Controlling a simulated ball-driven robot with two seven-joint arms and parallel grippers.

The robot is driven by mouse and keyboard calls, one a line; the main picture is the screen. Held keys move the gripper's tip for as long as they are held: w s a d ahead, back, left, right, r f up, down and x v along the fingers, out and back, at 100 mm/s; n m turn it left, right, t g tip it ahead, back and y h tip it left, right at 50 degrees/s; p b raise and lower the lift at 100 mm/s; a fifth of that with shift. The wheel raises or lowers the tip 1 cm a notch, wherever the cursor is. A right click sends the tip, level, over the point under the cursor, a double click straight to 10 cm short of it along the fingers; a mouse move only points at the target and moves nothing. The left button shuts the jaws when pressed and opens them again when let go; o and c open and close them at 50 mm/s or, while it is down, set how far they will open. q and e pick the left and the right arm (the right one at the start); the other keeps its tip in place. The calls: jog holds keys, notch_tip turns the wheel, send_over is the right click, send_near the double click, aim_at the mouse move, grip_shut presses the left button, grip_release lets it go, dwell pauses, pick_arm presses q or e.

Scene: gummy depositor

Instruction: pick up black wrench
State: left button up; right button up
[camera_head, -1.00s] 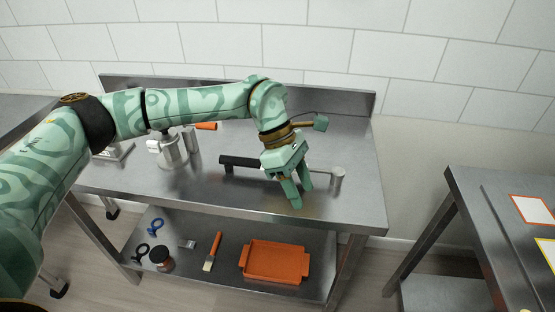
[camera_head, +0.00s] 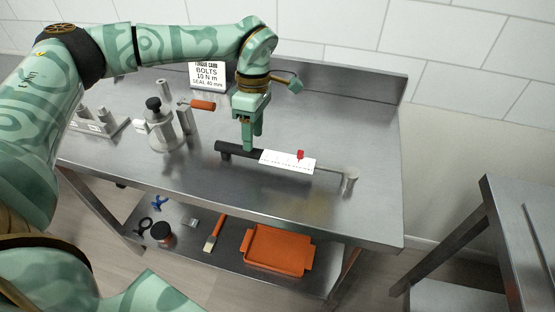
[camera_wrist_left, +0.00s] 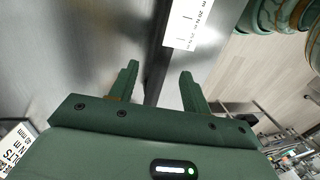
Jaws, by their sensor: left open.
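The black wrench (camera_head: 232,150) lies on the upper top of the steel table. It has a black handle at the left, a white scale plate with a red marker in the middle, and a thin silver shaft ending in a round head at the right. My left gripper (camera_head: 250,146) is open and points down over the handle, near the scale plate. In the left wrist view the dark handle (camera_wrist_left: 157,62) runs between the two spread fingers (camera_wrist_left: 160,78). I cannot tell whether the fingers touch it. My right gripper is not in view.
A grey metal fixture (camera_head: 165,133) and an orange-handled tool (camera_head: 203,105) are left of the wrench. A bolts sign (camera_head: 208,76) stands behind. An orange tray (camera_head: 278,250) is on the lower shelf.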

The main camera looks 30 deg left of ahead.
aim_at(255, 149)
pick_arm(q)
jog(key=shift+s+f, duration=0.1)
jog(key=shift+f, duration=0.4)
jog(key=f, duration=0.1)
jog(key=f+b, duration=0.1)
jog(key=f, duration=0.1)
jog(key=s+f+b, duration=0.1)
jog(key=shift+d+f, duration=0.35)
jog(key=shift+f, duration=0.05)
jog(key=shift+r, duration=0.1)
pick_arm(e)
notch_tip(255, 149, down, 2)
pick_arm(q)
grip_shut()
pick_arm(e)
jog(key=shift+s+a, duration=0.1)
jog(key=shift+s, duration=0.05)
